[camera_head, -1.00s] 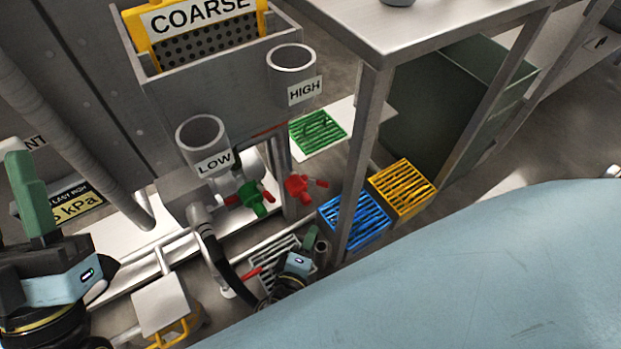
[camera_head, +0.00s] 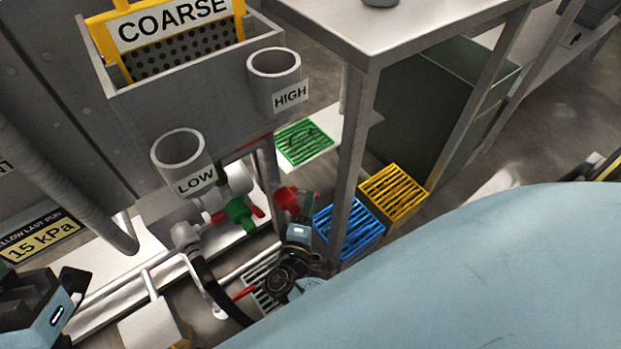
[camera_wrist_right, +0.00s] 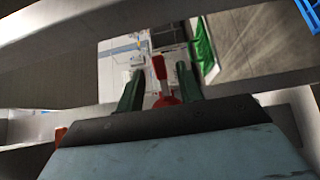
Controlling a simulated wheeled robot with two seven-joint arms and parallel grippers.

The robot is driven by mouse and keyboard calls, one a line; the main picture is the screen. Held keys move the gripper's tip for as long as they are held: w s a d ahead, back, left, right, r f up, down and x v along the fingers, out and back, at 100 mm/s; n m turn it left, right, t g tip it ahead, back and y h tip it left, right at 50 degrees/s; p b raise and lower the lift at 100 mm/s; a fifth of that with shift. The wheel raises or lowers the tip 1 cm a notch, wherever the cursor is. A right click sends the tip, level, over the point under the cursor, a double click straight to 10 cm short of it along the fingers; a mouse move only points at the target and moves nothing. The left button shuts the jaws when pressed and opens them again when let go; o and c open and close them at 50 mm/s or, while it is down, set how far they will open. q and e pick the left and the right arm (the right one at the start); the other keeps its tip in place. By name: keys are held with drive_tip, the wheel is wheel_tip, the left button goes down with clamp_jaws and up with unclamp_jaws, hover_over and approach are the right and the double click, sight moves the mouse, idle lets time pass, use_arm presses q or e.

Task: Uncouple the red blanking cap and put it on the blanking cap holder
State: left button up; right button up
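The red blanking cap (camera_head: 287,197) is in the head view below the HIGH cup, beside a grey frame leg. My right gripper (camera_head: 304,208) is right at it, partly covering its right side. In the right wrist view, the right gripper's two green fingers (camera_wrist_right: 158,92) stand apart, with a red lever and red body of the cap (camera_wrist_right: 159,68) between them. Contact with the fingers cannot be made out. My left gripper is at the lower left edge; only its dark body (camera_head: 40,305) shows and its fingertips are not visible. I cannot pick out the blanking cap holder.
A green coupling with red levers (camera_head: 240,213) sits left of the red cap. LOW (camera_head: 182,158) and HIGH (camera_head: 274,80) cups hang on the grey tank above. A table leg (camera_head: 352,160) and blue (camera_head: 340,240), yellow (camera_head: 394,192) and green (camera_head: 304,142) grates are nearby.

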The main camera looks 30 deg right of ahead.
drive_tip(key=shift+w+d, duration=0.45)
clamp_jaws()
drive_tip(key=n+t+y, duration=0.1)
drive_tip(key=y, duration=0.1)
drive_tip(key=d+n+t+y, duration=0.1)
drive_tip(key=n, duration=0.1)
drive_tip(key=w+n+t+y, duration=0.1)
drive_tip(key=y, duration=0.1)
drive_tip(key=shift+d+t+y, duration=0.3)
drive_tip(key=shift+d+t, duration=0.1)
unclamp_jaws()
